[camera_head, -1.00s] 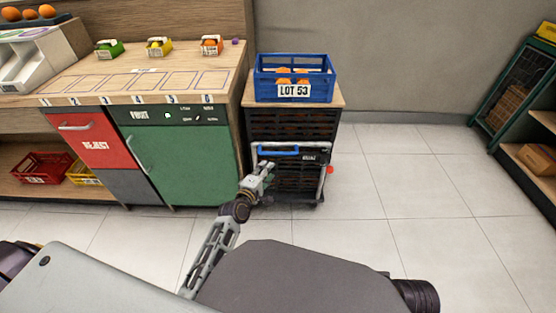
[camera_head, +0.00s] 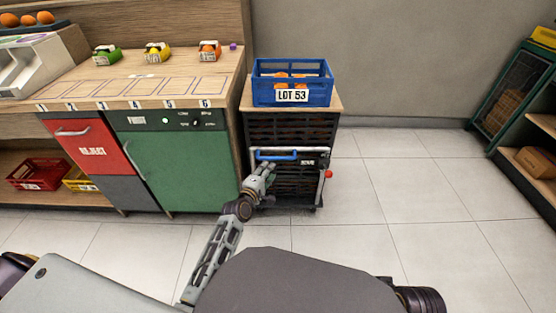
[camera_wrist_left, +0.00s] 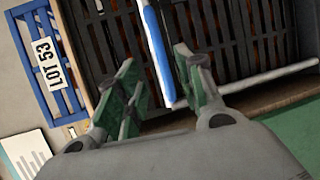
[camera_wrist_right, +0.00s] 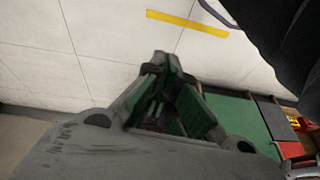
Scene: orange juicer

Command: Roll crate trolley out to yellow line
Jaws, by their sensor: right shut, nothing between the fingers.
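The crate trolley (camera_head: 291,183) is a dark slatted stack with a blue handle bar (camera_head: 276,155) on its front, beside the green cabinet. In the left wrist view the blue handle bar (camera_wrist_left: 158,50) runs between the fingers. My left gripper (camera_head: 268,171) is at the trolley's front, just below the handle in the head view. Its fingers (camera_wrist_left: 158,75) are apart; contact with the bar cannot be told. My right gripper (camera_wrist_right: 163,65) is shut and empty, over the floor. The yellow line (camera_wrist_right: 187,23) lies on the pale floor in the right wrist view.
A blue crate marked LOT 53 (camera_head: 291,82) stands on the wooden top above the trolley. A green cabinet (camera_head: 180,170) adjoins on the left. A red knob (camera_head: 328,174) is at the trolley's right. Tiled floor (camera_head: 400,200) is clear to the right, up to shelving (camera_head: 515,90).

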